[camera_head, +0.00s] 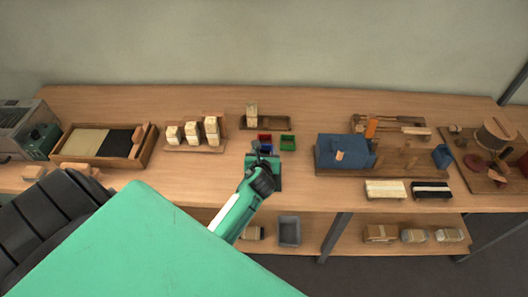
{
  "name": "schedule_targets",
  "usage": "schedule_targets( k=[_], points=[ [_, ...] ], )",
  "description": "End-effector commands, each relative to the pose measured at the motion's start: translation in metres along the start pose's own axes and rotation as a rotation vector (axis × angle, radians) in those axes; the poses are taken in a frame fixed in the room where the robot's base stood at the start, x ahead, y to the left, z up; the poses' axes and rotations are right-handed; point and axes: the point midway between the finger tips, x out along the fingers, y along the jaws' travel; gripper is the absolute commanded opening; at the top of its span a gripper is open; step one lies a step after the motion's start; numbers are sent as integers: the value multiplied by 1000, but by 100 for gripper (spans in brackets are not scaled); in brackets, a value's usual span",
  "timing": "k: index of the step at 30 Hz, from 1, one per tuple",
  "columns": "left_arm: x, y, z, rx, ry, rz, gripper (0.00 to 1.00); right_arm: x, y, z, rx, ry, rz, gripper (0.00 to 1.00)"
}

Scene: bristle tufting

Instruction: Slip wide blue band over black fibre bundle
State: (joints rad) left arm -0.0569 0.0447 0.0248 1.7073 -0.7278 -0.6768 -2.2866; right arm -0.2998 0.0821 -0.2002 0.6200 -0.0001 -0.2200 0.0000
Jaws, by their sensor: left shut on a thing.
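My left gripper (257,150) is shut on a small dark thing, too small here to identify. I cannot make out a wide blue band apart from the blue tray. Black fibre (115,143) lies in the right compartment of a wooden tray at the left; no separate black bundle can be told. My right gripper is out of view.
Wooden blocks with pale fibre tufts (192,134) stand behind and left of the gripper. A blue machine (344,151) on a wooden base is to the right, with a white brush (385,189) and a black brush (431,189) in front.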

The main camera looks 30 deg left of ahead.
Motion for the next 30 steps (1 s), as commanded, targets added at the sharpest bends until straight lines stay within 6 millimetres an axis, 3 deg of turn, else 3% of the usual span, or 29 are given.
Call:
schedule_targets(
  k=[30],
  points=[
    [10,0,-24,1,0,0,35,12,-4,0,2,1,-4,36]
  ],
)
